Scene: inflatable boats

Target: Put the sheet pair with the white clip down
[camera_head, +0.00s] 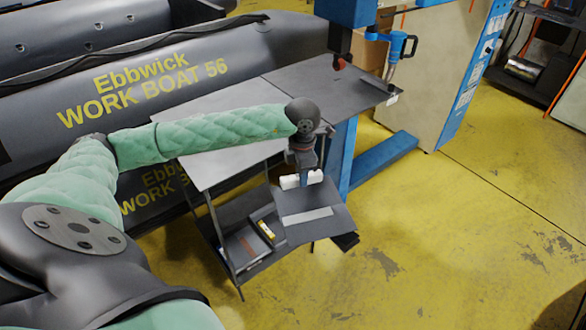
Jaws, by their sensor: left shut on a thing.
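My left gripper (305,177) points down and is shut at the white clip (289,182). The sheet pair (318,218) is dark grey with a paler strip across it. It hangs tilted below the clip, in front of the right side of the small cart (208,222). A darker lower edge shows at its right corner. The sheets hide part of the cart's lower shelf, and I cannot tell whether they touch it. My right gripper is not in view.
The cart's grey top (222,168) lies partly under my left arm. Its lower shelf holds a small yellow-labelled item (265,230). A dark table (325,85) with a blue leg stands behind. Grey boat tubes (130,75) line the left. The yellow floor at right is clear.

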